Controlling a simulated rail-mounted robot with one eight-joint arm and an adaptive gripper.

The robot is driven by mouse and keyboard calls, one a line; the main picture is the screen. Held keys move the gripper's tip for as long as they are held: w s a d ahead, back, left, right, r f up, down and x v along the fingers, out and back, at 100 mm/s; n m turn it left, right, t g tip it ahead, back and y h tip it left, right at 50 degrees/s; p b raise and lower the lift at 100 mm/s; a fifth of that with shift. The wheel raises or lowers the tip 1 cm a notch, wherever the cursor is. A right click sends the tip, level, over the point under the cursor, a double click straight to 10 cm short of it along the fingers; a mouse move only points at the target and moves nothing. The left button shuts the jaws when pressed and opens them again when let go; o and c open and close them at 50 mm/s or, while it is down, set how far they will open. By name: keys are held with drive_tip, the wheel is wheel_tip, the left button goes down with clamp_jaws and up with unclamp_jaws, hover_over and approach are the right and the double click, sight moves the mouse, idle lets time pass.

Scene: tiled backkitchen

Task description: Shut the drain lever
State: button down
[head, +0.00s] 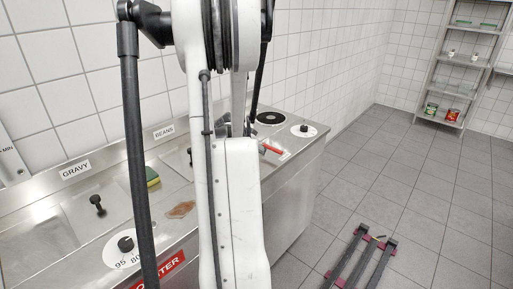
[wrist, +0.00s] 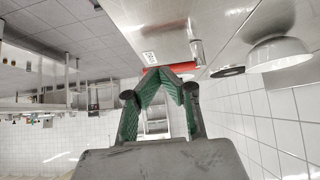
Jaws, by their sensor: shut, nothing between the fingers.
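The red lever (head: 271,149) sticks out on the steel counter, just right of my white arm in the head view. In the wrist view the red lever (wrist: 172,68) lies just beyond the fingertips of my gripper (wrist: 166,75). The green-padded fingers are shut with nothing between them. The fingertips overlap the lever in the picture; whether they touch it I cannot tell. In the head view my arm hides most of my gripper and perhaps part of the lever.
A label (head: 284,155) lies beside the lever. A black hotplate (head: 270,118) and white dial (head: 304,130) are behind it. A yellow-green sponge (head: 152,177) and brown spill (head: 181,209) lie left of my arm. Floor right of the counter is open, except a dark barred object (head: 362,258).

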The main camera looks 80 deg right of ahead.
drive_tip(key=s+d+f, duration=0.2)
drive_tip(key=d, duration=0.1)
drive_tip(key=shift+s+d+f, duration=0.15)
drive_tip(key=shift+s+d, duration=0.05)
drive_tip(key=shift+d, duration=0.1)
drive_tip(key=shift+s+d+f+p, duration=0.2)
drive_tip(key=shift+s+d+p, duration=0.15)
drive_tip(key=shift+d, duration=0.35)
drive_tip(key=shift+s, duration=0.1)
drive_tip(key=shift+s+d+n+t+b, duration=0.1)
drive_tip(key=shift+s+n+t+b, duration=0.05)
drive_tip(key=shift+n+t+b, duration=0.2)
